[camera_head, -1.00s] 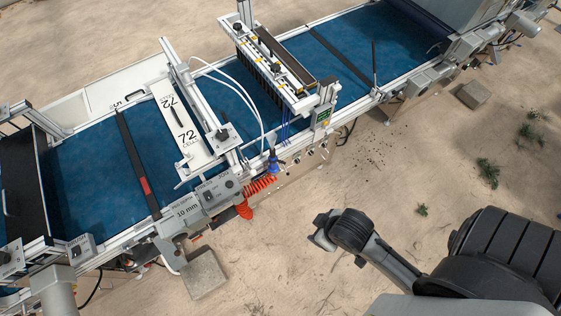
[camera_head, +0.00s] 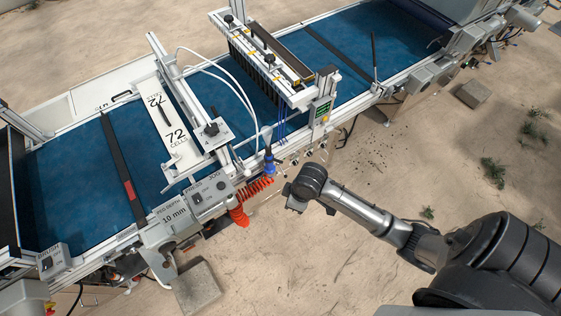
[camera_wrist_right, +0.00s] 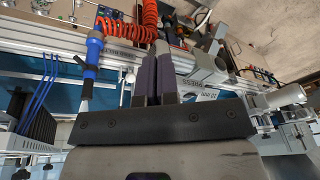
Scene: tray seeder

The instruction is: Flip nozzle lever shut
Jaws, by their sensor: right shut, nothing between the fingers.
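The seeder's needle bar (camera_head: 262,62) spans the blue belt on a metal gantry. Small metal fittings (camera_head: 295,158) sit on the rail below its green-lit control box (camera_head: 322,110). I cannot single out the nozzle lever among them. My right gripper is in the right wrist view (camera_wrist_right: 156,78), its two purple-grey fingers together and empty. It points toward the machine's side rail, beside a blue-and-black nozzle tool (camera_wrist_right: 92,55), apart from it. In the head view, my right wrist is in front of the rail and the fingers are not distinguishable. My left gripper is not in view.
A coiled orange hose (camera_head: 240,208) hangs off the rail, close to my right wrist; it also shows near the fingers in the wrist view (camera_wrist_right: 150,18). A "72 cells" plate (camera_head: 170,125) crosses the belt.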

